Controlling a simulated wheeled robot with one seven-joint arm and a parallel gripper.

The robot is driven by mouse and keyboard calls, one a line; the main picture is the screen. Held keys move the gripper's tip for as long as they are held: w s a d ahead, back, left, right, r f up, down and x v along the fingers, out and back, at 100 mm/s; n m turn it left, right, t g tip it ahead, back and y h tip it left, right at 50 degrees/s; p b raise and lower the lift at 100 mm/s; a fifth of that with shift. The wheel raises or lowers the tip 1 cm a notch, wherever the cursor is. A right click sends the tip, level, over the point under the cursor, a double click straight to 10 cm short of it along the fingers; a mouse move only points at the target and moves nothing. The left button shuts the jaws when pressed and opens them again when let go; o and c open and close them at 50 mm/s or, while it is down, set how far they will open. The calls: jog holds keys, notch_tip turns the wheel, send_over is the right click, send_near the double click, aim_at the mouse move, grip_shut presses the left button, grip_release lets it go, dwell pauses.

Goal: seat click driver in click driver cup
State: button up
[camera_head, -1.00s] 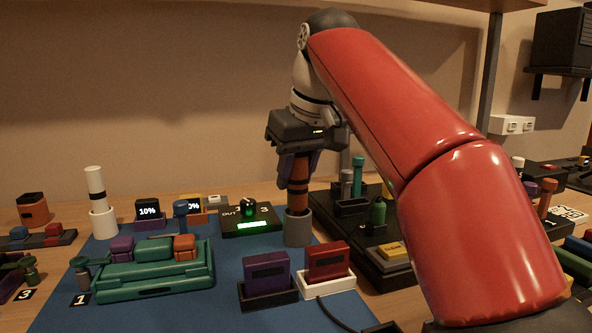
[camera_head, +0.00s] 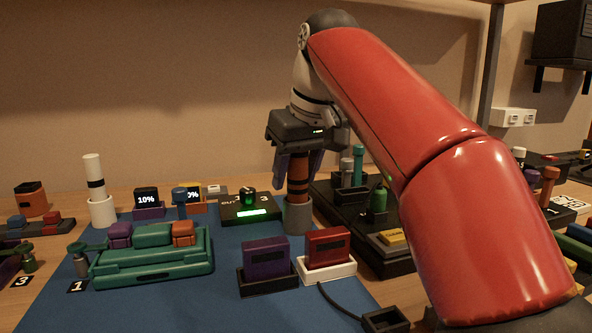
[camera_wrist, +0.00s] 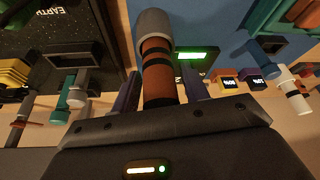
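The click driver (camera_head: 299,180) is an orange-brown cylinder with dark bands. It stands upright with its lower end inside the grey click driver cup (camera_head: 298,216), at the right edge of the blue mat. The wrist view also shows the driver (camera_wrist: 158,78) and the cup (camera_wrist: 153,26) beyond it. My gripper (camera_head: 299,178) is above the cup, its fingers on either side of the driver's upper part. In the wrist view there are gaps between the driver and both fingers, so my gripper is open. How deep the driver sits inside the cup is hidden.
A black box with a green-lit display (camera_head: 251,211) is just left of the cup. A dark tray (camera_head: 370,235) with upright tools is close on the right. Purple (camera_head: 265,258) and red (camera_head: 328,247) blocks stand in front. A white banded cylinder (camera_head: 94,178) stands far left.

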aim_at(305, 203)
jog(key=shift+o, duration=0.7)
jog(key=p+v, duration=0.3)
jog(key=v, duration=0.4)
jog(key=shift+r, duration=0.4)
jog(key=shift+s, duration=0.1)
